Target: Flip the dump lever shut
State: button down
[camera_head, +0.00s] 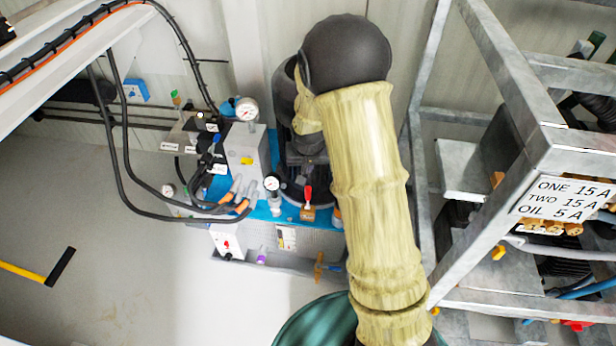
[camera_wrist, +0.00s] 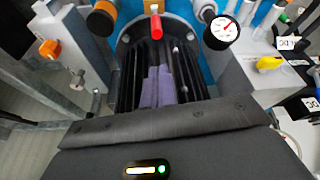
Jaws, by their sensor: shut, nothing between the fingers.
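A red lever (camera_head: 308,192) stands up from a small brass valve block on the blue pump skid in the head view. I take it for the dump lever; no label on it is legible. In the wrist view the red lever (camera_wrist: 156,26) is at the top middle, beyond the black finned motor. My gripper (camera_wrist: 157,70) appears as greyish fingers held together over the motor, apart from the lever in the picture. In the head view my padded arm hides much of the gripper and part of the skid.
A pressure gauge (camera_wrist: 222,28) stands beside the lever, and a taller gauge (camera_head: 247,109) sits on the grey block. Black hoses (camera_head: 118,150) loop at the left. A metal rack (camera_head: 480,150) stands close on the right. Floor at the left is mostly clear.

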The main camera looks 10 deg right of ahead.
jog(key=b, duration=0.3)
send_over(308, 197)
jog(key=w, duration=0.2)
notch_tip(308, 197, down, 9)
jog(key=shift+w+d+f, duration=0.25)
jog(key=shift+w, duration=0.05)
